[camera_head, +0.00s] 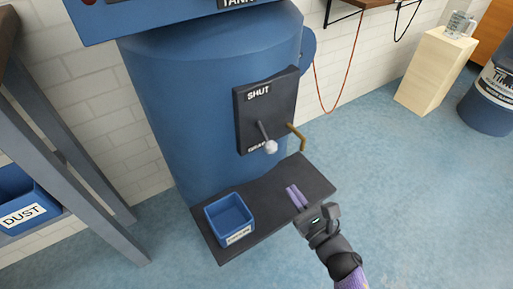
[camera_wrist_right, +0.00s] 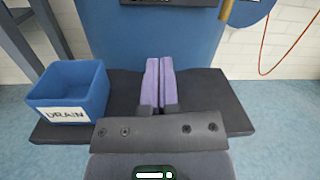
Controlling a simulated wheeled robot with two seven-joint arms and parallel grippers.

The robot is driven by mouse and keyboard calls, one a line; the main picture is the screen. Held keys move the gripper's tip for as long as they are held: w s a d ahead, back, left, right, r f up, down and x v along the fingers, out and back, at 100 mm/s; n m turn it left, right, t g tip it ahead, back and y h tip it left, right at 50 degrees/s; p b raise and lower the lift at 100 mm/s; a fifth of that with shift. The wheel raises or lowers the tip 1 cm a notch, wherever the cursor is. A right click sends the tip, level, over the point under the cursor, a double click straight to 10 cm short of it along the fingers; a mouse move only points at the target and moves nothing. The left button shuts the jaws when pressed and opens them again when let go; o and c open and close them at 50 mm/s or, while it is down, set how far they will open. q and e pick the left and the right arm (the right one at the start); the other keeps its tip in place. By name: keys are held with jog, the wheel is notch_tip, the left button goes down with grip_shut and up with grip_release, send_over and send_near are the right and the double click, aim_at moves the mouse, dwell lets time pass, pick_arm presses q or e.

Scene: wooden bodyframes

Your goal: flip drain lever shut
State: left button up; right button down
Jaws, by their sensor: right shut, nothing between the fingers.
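The drain lever (camera_head: 265,135) is a thin grey rod with a pale round knob (camera_head: 271,147), on a dark panel (camera_head: 245,110) fixed to the blue tank (camera_head: 165,90). The panel reads SHUT at the top and a partly hidden word at the bottom. The lever points down, its knob by the lower word. My right gripper (camera_head: 297,196) is shut and empty, below and right of the knob, apart from it, over the dark shelf. Its purple fingers (camera_wrist_right: 158,82) lie together in the wrist view. My left gripper is not in view.
A blue bin (camera_head: 230,217), labelled DRAIN in the wrist view (camera_wrist_right: 70,90), sits on the dark shelf (camera_head: 265,222). A brass spout (camera_head: 298,137) juts out right of the lever. A rack with a DUST bin (camera_head: 25,200) stands left. Open floor lies to the right.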

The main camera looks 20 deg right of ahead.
aim_at(265, 136)
jog(key=w+a+r, duration=0.1)
jog(key=w, duration=0.1)
jog(key=w+r, duration=0.2)
jog(key=w, duration=0.1)
jog(key=w+a+r, duration=0.1)
jog(key=w, duration=0.2)
jog(key=shift+a+r, duration=0.2)
jog(key=shift+a, duration=0.1)
jog(key=shift+s+r+p, duration=0.15)
jog(key=shift+p, duration=0.15)
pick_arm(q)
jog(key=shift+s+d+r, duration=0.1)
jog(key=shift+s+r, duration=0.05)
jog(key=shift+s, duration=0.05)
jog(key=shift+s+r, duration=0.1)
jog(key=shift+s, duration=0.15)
